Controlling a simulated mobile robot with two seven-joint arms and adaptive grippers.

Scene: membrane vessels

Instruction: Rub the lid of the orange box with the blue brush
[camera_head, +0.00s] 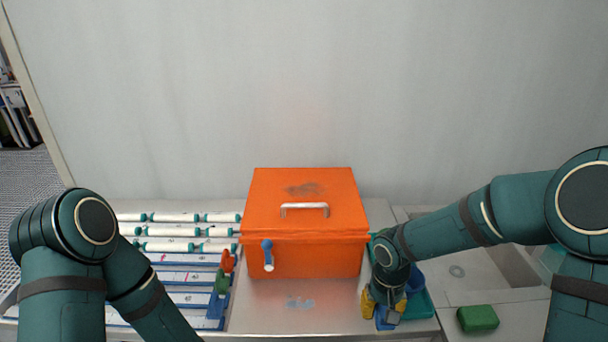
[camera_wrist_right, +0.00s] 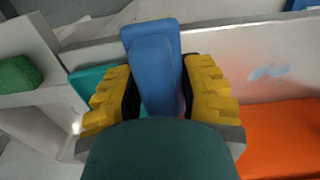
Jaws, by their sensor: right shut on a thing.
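The orange box (camera_head: 305,258) stands at the middle of the bench with its lid (camera_head: 264,205) shut. A white handle (camera_head: 304,208) is on the lid, and a dark smudge (camera_head: 305,189) lies behind it. My right gripper (camera_head: 386,308) is right of the box, low over a teal tray. In the wrist view, its yellow fingers (camera_wrist_right: 157,90) are shut on the blue brush (camera_wrist_right: 152,55). The brush's bristles are hidden. The orange box also shows in the wrist view (camera_wrist_right: 280,140). My left arm is at the left; its gripper is out of the frame.
The teal tray (camera_head: 424,306) lies right of the box, partly hidden by my right arm. A green block (camera_head: 478,318) lies farther right, by a sink. White tubes (camera_head: 190,232) and racks fill the left. A blue latch (camera_head: 267,252) projects from the box front. A bluish smear (camera_head: 300,303) marks the bench.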

